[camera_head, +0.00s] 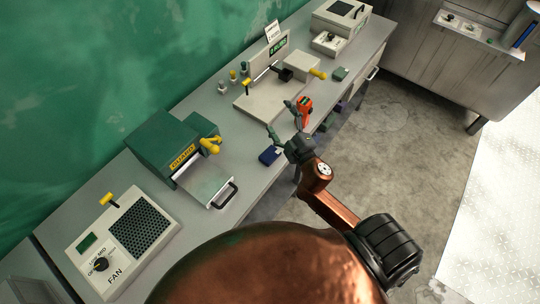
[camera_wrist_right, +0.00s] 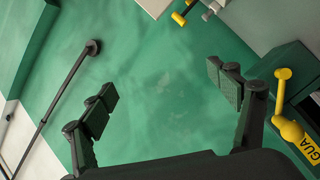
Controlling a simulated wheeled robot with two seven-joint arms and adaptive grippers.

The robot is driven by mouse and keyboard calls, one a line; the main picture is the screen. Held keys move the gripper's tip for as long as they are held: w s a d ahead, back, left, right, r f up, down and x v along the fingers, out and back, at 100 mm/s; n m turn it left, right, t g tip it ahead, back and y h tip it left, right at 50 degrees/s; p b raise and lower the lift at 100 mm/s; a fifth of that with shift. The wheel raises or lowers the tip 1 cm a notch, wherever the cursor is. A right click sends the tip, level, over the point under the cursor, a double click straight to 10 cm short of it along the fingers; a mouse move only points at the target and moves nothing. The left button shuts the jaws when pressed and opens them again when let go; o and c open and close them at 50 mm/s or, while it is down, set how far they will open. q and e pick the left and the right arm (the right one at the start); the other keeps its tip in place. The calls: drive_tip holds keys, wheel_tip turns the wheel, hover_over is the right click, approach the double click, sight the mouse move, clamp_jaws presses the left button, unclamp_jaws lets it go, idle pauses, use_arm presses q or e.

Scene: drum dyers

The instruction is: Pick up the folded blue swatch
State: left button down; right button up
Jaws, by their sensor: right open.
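The folded blue swatch (camera_head: 269,155) lies flat on the grey bench near its front edge, right of the green guarded machine. My right gripper (camera_head: 279,115) is open and empty, above the bench and up and to the right of the swatch in the head view. Its spread fingers also show in the right wrist view (camera_wrist_right: 162,82), with nothing between them and the green wall behind. The swatch is not seen in the wrist view. My left gripper is not in view.
The green machine (camera_head: 160,142) with yellow knobs and a handled tray (camera_head: 207,186) stands left of the swatch. A fan box (camera_head: 122,240) is nearer. A beige device (camera_head: 262,94) and an orange tool (camera_head: 305,106) are near the gripper. Open floor (camera_head: 385,140) lies right.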

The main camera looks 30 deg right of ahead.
drive_tip(key=a+r+n+t+y, duration=0.1)
drive_tip(key=a+r+n+y, duration=0.75)
drive_tip(key=a+n, duration=0.2)
drive_tip(key=s+a+f+n+g+y, duration=0.2)
drive_tip(key=a+n+g+y, duration=0.4)
drive_tip(key=a+n, duration=0.5)
drive_tip(key=n+g+h, duration=0.8)
drive_tip(key=h, duration=0.3)
approach(270, 154)
drive_tip(key=a+f, duration=0.1)
drive_tip(key=f, duration=0.1)
drive_tip(key=shift+m+g+h, duration=0.25)
drive_tip(key=shift+g+h, duration=0.05)
drive_tip(key=shift+h, duration=0.05)
drive_tip(key=x, duration=0.3)
drive_tip(key=w+p+x, duration=0.1)
drive_tip(key=x, duration=0.2)
drive_tip(key=shift+w+d, duration=0.1)
drive_tip(key=shift+w, duration=0.15)
drive_tip(key=shift+w+f, duration=0.15)
drive_tip(key=shift+f, duration=0.4)
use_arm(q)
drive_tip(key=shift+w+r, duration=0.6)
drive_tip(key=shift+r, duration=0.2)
